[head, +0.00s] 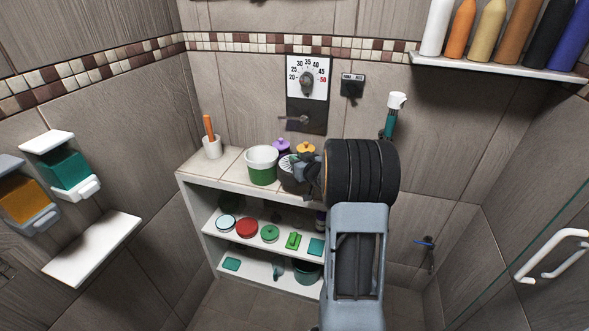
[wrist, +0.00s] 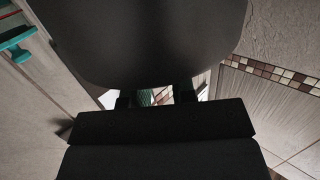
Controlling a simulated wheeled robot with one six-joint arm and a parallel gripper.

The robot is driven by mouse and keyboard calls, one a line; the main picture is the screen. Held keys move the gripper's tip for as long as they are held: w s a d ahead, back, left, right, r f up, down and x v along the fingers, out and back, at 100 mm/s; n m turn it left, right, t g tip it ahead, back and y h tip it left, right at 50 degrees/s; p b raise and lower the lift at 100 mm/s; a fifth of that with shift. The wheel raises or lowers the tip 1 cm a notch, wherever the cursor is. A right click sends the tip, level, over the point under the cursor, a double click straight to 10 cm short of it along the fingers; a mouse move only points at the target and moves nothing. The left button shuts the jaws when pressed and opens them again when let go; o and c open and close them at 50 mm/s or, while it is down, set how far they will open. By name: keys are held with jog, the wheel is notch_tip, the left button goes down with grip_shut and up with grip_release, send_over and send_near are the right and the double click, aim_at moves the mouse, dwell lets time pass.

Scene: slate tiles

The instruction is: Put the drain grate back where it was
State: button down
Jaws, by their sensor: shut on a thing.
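My gripper (head: 306,172) is above the right part of the shelf unit's top, partly hidden by my black wrist. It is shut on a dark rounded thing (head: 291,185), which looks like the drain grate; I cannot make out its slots. In the wrist view a broad black rounded shape (wrist: 140,40) fills the top, just beyond the fingertips (wrist: 156,98). I cannot tell from these views whether the held thing touches the shelf top. No drain opening can be made out in the visible floor.
A white shelf unit (head: 192,180) holds a green-and-white pot (head: 262,165), a cup (head: 212,147) with an orange handle, and purple and orange items close to my gripper. Several lids lie on its middle shelf. A glass door with a white handle (head: 548,250) is at right. Bare floor lies below.

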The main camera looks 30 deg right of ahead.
jog(key=shift+w+d+f, duration=0.2)
jog(key=shift+w+f, duration=0.45)
jog(key=shift+f, duration=0.15)
jog(key=shift+w+d+f, duration=0.2)
jog(key=shift+w+f, duration=0.45)
jog(key=shift+f, duration=1.6)
jog(key=shift+f, duration=0.15)
jog(key=shift+f+b, duration=0.1)
jog(key=shift+b, duration=0.2)
jog(key=c, duration=0.9)
grip_release()
jog(key=shift+c, duration=0.2)
